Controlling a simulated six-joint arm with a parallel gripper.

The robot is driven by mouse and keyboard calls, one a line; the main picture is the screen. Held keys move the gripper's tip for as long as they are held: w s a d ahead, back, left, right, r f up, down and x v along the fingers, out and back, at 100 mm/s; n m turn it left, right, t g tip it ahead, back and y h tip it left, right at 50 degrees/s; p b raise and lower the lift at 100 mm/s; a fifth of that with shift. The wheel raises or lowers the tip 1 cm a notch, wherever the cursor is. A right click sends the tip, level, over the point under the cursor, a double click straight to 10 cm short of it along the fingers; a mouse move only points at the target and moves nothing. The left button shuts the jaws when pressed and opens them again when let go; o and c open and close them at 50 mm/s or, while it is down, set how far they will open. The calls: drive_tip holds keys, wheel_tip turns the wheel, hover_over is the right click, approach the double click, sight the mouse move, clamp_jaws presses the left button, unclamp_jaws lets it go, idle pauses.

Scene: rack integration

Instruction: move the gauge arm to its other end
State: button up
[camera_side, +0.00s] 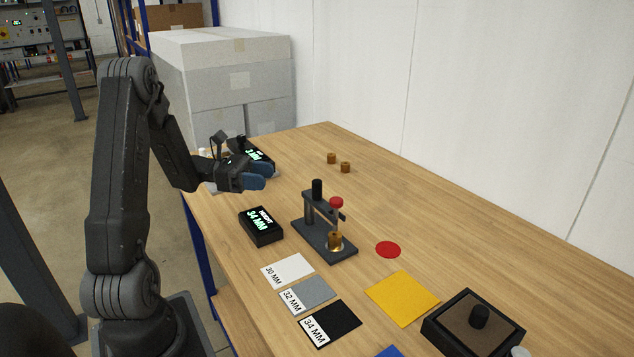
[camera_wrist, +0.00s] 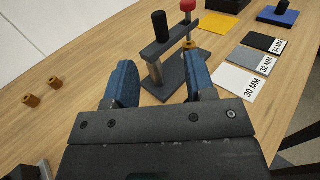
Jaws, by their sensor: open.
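The height gauge (camera_side: 325,232) stands on its dark base on the table, with a black knob (camera_side: 317,188) on its post. Its arm (camera_side: 326,209) reaches sideways to a red-capped plunger (camera_side: 336,203). A brass bushing (camera_side: 335,241) sits on the base under the plunger. In the wrist view the gauge arm (camera_wrist: 168,46) lies beyond the fingers, with the black knob (camera_wrist: 159,24) to the left of the red cap (camera_wrist: 187,5). My gripper (camera_side: 260,176), with blue fingers, is open and empty, above the table and apart from the gauge. It also shows in the wrist view (camera_wrist: 160,85).
A black display (camera_side: 261,226) reading 34 MM stands left of the gauge. Labelled cards (camera_side: 307,295), a red disc (camera_side: 388,250), a yellow square (camera_side: 402,298) and a black box with a knob (camera_side: 473,327) lie nearer the camera. Two brass bushings (camera_side: 338,163) stand at the back.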

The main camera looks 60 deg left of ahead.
sight(317, 181)
drive_tip(key=x, duration=1.3)
drive_tip(key=shift+w+d+f, duration=0.1)
drive_tip(key=shift+w+d, duration=0.05)
drive_tip(key=shift+w, duration=0.1)
clamp_jaws()
